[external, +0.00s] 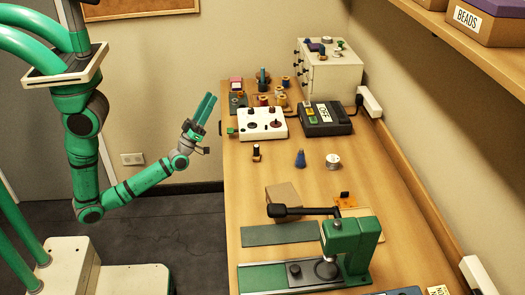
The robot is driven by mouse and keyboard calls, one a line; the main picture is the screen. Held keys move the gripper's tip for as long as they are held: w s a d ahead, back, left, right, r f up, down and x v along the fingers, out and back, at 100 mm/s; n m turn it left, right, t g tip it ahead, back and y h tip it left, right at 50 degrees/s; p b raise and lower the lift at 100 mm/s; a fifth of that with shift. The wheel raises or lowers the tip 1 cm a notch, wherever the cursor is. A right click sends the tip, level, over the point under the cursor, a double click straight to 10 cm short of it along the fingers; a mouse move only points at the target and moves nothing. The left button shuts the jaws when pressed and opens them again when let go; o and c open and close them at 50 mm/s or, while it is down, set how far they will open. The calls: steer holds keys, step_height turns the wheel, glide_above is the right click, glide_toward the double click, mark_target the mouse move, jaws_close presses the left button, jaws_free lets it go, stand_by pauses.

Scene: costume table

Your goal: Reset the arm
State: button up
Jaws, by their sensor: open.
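My gripper (205,108) shows in the external view at the end of my green arm, left of the table's (300,190) left edge. It points up and to the right, above the floor side and apart from the table. Its two green fingers look close together from this angle, and nothing shows between them. The arm hangs from its shoulder, bends at a low elbow and rises toward the table's far left part.
A white box with knobs (262,123) stands nearest the gripper, beside a dark device (325,118). Behind are spools and a drawer cabinet (330,75). A green press (350,245) with a black lever stands at the front. A shelf (465,50) overhangs at right.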

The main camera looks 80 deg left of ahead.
steer(key=s+d+f+m+g+h, duration=0.2)
steer(key=s+d+f+m+h, duration=0.2)
steer(key=d, duration=0.5)
steer(key=s+d+f+m+g+h, duration=0.2)
steer(key=s+d+f+m+h, duration=0.1)
steer(key=s+d+f+h, duration=0.4)
steer(key=s+d+f+m+g+h, duration=0.3)
steer(key=s+d+f, duration=0.4)
steer(key=d+f, duration=0.3)
steer(key=shift+d+f+m+h, duration=0.15)
steer(key=shift+d+m+h, duration=0.7)
steer(key=shift+h, duration=0.35)
stand_by(0.4)
